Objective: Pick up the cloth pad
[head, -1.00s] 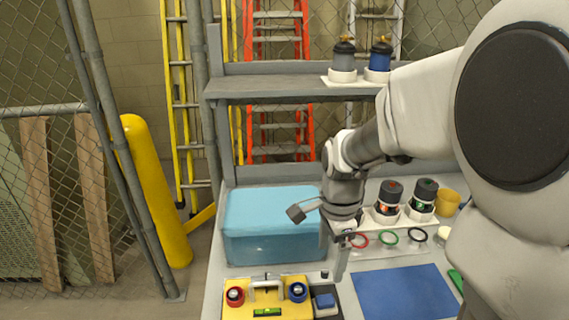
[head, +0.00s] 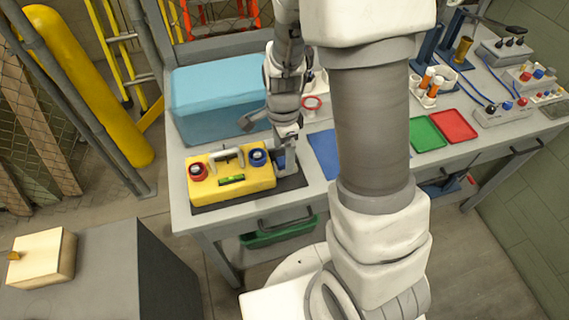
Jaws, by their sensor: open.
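A small blue pad, which I take to be the cloth pad (head: 290,161), lies on the dark mat (head: 291,183) just right of the yellow case. It is mostly hidden behind my gripper. My gripper (head: 285,163) points down at the pad, its fingers close around or just above it. The jaws are open; I cannot tell whether they touch the pad.
The yellow case (head: 215,192) with red and blue knobs stands directly left of my gripper. A clear blue-water tank (head: 215,100) stands behind it. A flat blue mat (head: 324,150) lies to the right, with green (head: 427,134) and red (head: 454,126) trays beyond.

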